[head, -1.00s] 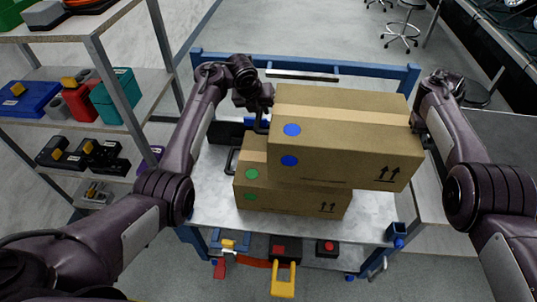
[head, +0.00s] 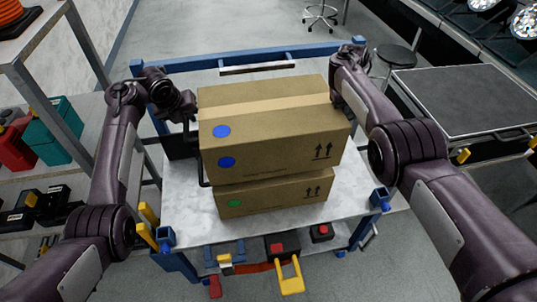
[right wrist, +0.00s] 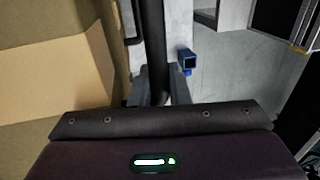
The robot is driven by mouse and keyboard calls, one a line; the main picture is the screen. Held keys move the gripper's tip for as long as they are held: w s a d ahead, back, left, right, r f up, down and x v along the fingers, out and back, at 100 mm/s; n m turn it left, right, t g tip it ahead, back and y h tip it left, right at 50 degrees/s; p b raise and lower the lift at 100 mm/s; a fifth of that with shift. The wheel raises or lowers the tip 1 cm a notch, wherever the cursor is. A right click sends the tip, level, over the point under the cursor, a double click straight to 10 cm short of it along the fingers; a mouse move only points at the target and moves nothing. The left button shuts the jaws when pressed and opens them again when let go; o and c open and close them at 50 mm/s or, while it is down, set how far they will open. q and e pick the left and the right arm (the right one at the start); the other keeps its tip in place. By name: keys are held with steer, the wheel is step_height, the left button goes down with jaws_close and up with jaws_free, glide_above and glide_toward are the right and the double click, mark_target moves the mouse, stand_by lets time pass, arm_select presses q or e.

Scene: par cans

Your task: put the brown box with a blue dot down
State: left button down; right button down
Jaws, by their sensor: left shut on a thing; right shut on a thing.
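The brown box with blue dots (head: 265,157) is in the middle of the head view, above a brown box with a green dot (head: 290,197). It looks level and nearly lined up with the lower box. I cannot tell whether the two touch. My left gripper (head: 197,140) is shut on the blue-dot box at its left side. My right gripper (head: 345,107) is shut on it at the right side, partly hidden by my arm. In the right wrist view, brown cardboard (right wrist: 55,75) fills the left part.
The boxes are over a cart with a pale marbled top (head: 185,215) and blue frame. Bare top shows in front and right. A shelf with a teal case (head: 50,125) is at left. A grey-topped table (head: 465,95) and a stool (head: 397,57) are at right.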

steer(key=shift+a, duration=0.1)
